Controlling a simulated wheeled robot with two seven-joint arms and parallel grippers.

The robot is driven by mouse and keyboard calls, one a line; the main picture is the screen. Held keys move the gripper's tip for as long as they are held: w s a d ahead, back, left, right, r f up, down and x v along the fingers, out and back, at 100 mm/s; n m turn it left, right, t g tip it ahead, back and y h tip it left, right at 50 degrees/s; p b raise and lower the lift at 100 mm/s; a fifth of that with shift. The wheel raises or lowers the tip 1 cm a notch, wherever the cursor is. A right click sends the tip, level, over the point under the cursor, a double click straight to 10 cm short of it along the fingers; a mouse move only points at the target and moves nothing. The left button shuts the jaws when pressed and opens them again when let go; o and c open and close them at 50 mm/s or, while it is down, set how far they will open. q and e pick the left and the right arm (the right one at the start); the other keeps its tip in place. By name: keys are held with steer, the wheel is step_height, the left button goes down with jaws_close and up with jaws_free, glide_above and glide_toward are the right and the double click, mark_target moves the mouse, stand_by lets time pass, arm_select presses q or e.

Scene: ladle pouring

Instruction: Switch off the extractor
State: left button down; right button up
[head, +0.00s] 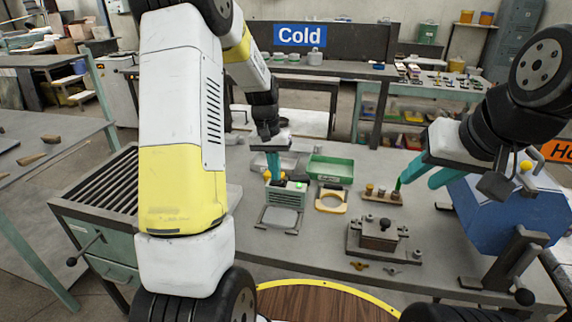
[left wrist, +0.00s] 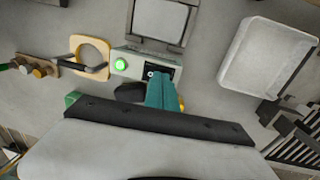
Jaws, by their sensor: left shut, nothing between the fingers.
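The extractor (head: 287,197) is a small pale green-grey box on the bench, with a lit green light. In the left wrist view the green light (left wrist: 120,65) glows beside a dark panel with white marks (left wrist: 158,72). My left gripper (head: 274,178) points down at the top of the box, its fingers shut and empty. In the left wrist view its fingertips (left wrist: 162,84) are at the dark panel's edge and partly hide it; I cannot tell whether they touch. My right gripper (head: 420,178) is at the right, its teal fingers spread apart near a small block of pots.
A grey pad (head: 279,218) lies before the extractor. A yellow ring holder (head: 331,201), a green tray (head: 330,169), a block with small pots (head: 382,195) and a clamped metal mould (head: 380,240) stand to the right. A blue box (head: 510,225) stands at the far right.

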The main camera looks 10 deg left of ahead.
arm_select(q)
step_height(320, 180, up, 13)
steer(key=a, duration=0.1)
steer(key=shift+a, duration=0.35)
steer(key=shift+w, duration=0.1)
steer(key=shift+s+d+r, duration=0.2)
steer(key=shift+s+d, duration=0.05)
steer(key=shift+d, duration=0.5)
steer(key=shift+f, duration=0.1)
glide_toward(271, 182)
steer(key=d+f, duration=0.1)
steer(key=f, duration=0.1)
steer(key=d+f, duration=0.1)
steer(key=f, duration=0.1)
steer(key=d+f, duration=0.2)
steer(key=shift+f, duration=0.2)
